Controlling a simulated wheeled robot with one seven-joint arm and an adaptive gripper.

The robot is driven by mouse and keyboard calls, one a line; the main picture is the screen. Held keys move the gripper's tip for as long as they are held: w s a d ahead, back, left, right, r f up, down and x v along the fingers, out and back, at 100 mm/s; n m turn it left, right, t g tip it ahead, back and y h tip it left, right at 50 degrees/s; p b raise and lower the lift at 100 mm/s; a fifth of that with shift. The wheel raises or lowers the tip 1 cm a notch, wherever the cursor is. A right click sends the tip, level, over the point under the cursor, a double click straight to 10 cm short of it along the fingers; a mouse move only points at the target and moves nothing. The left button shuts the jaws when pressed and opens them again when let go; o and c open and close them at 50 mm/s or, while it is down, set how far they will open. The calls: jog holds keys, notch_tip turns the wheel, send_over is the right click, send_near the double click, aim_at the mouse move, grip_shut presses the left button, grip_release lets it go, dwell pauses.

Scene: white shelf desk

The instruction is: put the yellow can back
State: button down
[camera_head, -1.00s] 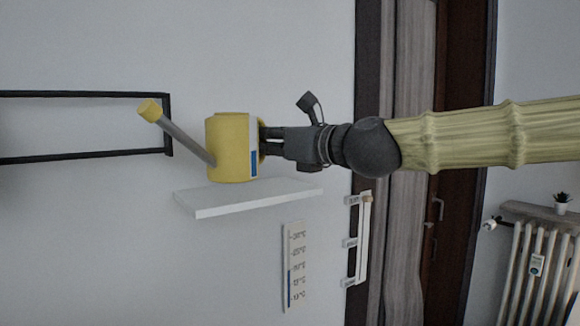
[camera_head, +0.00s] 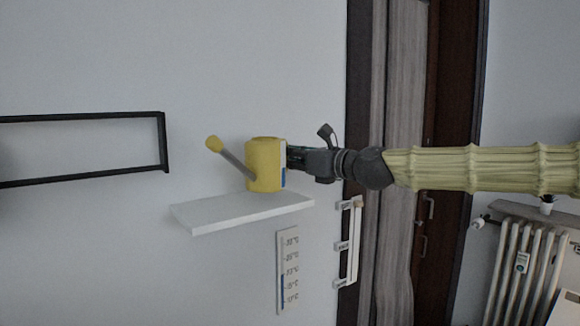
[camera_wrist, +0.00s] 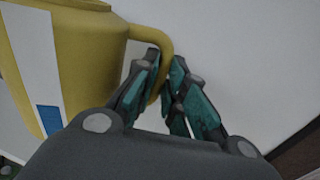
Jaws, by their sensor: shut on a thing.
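The yellow can (camera_head: 264,165) is a watering can with a long grey spout pointing up and left, ending in a yellow head. It is upright over the white wall shelf (camera_head: 205,214); I cannot tell whether its base touches the shelf. My gripper (camera_head: 291,158) reaches in from the right. In the wrist view my gripper (camera_wrist: 163,82) is shut on the handle of the yellow can (camera_wrist: 85,50), with a finger on each side. The can's white and blue label faces partly toward this camera.
A black wall frame (camera_head: 166,145) is at the left. Below the shelf hang a thermometer panel (camera_head: 288,270) and a white rail (camera_head: 355,245). A radiator (camera_head: 510,262) stands at the right. The shelf's left part is bare.

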jog(key=shift+s+f+p, duration=0.4)
jog(key=shift+f+p, duration=0.15)
jog(key=shift+p, duration=0.05)
jog(key=shift+w+f, duration=0.3)
jog(key=shift+f, duration=0.55)
jog(key=shift+s, duration=0.2)
jog(key=shift+f, duration=0.1)
jog(key=c, duration=1.5)
grip_release()
jog(key=shift+f, duration=0.1)
jog(key=shift+r+p, duration=0.3)
jog(key=shift+r, duration=0.05)
jog(key=b+v, duration=0.4)
jog(key=v, duration=0.8)
jog(key=shift+f+b, duration=0.15)
jog(key=shift+b, duration=0.15)
